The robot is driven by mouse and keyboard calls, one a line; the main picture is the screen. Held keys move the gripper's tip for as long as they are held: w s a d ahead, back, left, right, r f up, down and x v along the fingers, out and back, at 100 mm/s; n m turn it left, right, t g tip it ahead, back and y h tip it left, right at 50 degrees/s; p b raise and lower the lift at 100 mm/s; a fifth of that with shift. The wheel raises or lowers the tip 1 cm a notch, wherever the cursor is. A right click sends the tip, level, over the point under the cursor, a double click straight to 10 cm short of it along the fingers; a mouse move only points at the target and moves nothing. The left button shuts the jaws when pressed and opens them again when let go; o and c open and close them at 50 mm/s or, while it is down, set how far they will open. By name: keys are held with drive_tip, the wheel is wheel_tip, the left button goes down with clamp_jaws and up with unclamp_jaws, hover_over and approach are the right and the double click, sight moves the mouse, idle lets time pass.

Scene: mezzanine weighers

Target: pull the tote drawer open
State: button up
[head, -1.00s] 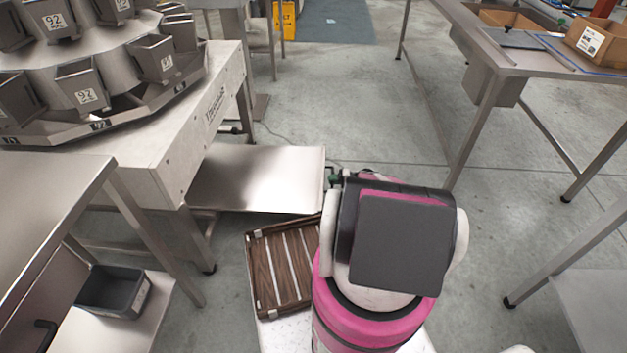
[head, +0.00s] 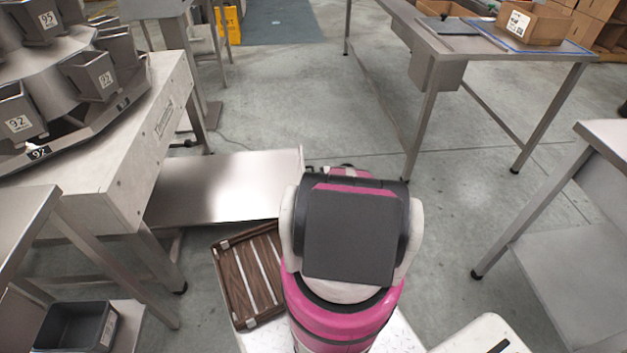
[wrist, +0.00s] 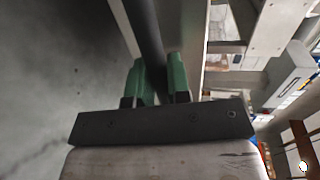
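In the wrist view my gripper (wrist: 158,82) has its two green fingers on either side of a dark bar (wrist: 148,35), which looks like a drawer handle. The fingers sit close against the bar and look shut on it. A pale panel edge runs just right of the bar. In the head view my gripper and the bar are hidden behind my pink and white arm. The arm reaches to the right edge of a flat steel panel (head: 225,187). I cannot make out the drawer's front or a tote inside it.
A steel weigher frame (head: 140,135) with several grey buckets stands at the left. A grey bin (head: 75,328) sits on a low shelf at bottom left. A steel table (head: 480,55) with a cardboard box (head: 534,24) is at upper right, another bench (head: 570,260) at right. Floor between is clear.

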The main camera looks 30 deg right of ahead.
drive_tip(key=o, duration=0.3)
drive_tip(key=shift+o, duration=0.2)
drive_tip(key=v, duration=1)
drive_tip(key=shift+d, duration=0.4)
drive_tip(key=shift+s, duration=0.1)
drive_tip(key=s+a+r+n+g+h, duration=0.1)
drive_tip(key=s+a+r+g+h, duration=0.15)
drive_tip(key=a+r, duration=0.85)
drive_tip(key=s+a+r+n+g+h, duration=0.1)
drive_tip(key=a+r+g+h, duration=0.3)
drive_tip(key=a+r, duration=0.7)
drive_tip(key=s+a+r+n+h, duration=0.1)
drive_tip(key=s+a+r+h, duration=0.3)
drive_tip(key=s+a+r, duration=0.3)
drive_tip(key=s+a+r+n+t+h, duration=0.1)
drive_tip(key=s+a+r+h, duration=0.3)
drive_tip(key=a+r, duration=0.5)
drive_tip(key=s+a, duration=0.2)
drive_tip(key=a, duration=0.1)
drive_tip(key=shift+s, duration=0.4)
